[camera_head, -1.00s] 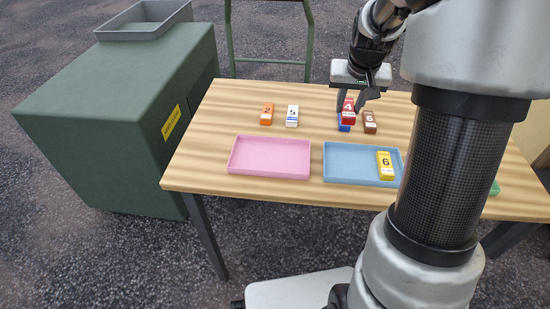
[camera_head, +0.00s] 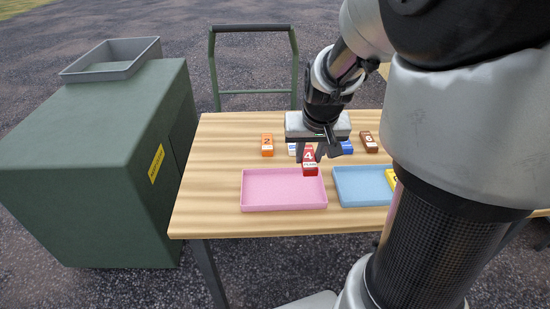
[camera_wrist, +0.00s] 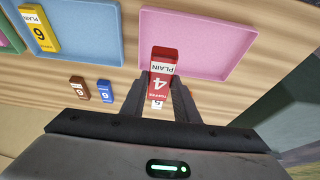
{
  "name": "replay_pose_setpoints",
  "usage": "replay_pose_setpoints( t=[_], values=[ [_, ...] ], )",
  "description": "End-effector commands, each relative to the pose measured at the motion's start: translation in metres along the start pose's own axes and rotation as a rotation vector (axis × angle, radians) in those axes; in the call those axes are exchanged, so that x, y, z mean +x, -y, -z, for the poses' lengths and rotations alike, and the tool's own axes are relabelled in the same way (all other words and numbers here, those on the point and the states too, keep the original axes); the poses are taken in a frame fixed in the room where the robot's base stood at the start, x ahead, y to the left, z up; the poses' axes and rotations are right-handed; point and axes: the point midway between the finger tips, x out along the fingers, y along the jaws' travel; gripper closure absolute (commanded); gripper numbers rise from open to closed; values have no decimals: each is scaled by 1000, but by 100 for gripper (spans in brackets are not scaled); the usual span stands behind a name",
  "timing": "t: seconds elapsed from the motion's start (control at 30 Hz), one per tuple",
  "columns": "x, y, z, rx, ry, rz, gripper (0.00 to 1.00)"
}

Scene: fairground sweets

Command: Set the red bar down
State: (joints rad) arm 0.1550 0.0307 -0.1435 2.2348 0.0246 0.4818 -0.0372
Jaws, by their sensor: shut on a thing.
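The red bar (camera_head: 309,161), marked 4, is held upright between the fingers of my gripper (camera_head: 316,151). In the head view it shows in front of the back right part of the pink tray (camera_head: 284,206). In the wrist view the red bar (camera_wrist: 162,75) sits between both fingertips (camera_wrist: 160,88), and its far end overlaps the edge of the pink tray (camera_wrist: 215,30). It appears to be above the table; the exact height is hard to tell. The pink tray is empty.
A blue tray (camera_head: 362,199) with a yellow bar (camera_head: 391,179) stands to the right. Behind are an orange bar (camera_head: 267,145), a mostly hidden white bar (camera_head: 292,149), a blue bar (camera_head: 346,147) and a brown bar (camera_head: 369,142). A green cabinet (camera_head: 95,170) stands left of the table.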

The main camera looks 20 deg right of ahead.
Motion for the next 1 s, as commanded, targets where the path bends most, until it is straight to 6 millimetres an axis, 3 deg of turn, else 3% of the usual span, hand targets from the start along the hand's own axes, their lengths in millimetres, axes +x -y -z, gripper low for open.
replay_pose_setpoints(
  t=[0.2, 0.47, 0.63, 1.0],
  values=[
    [41, 0, -18, 2, 4, 0, 96],
    [61, 0, -26, 0, 3, 0, 96],
    [84, 0, -36, 1, 5, 0, 96],
    [89, 0, -38, 0, 1, 0, 96]
  ],
)
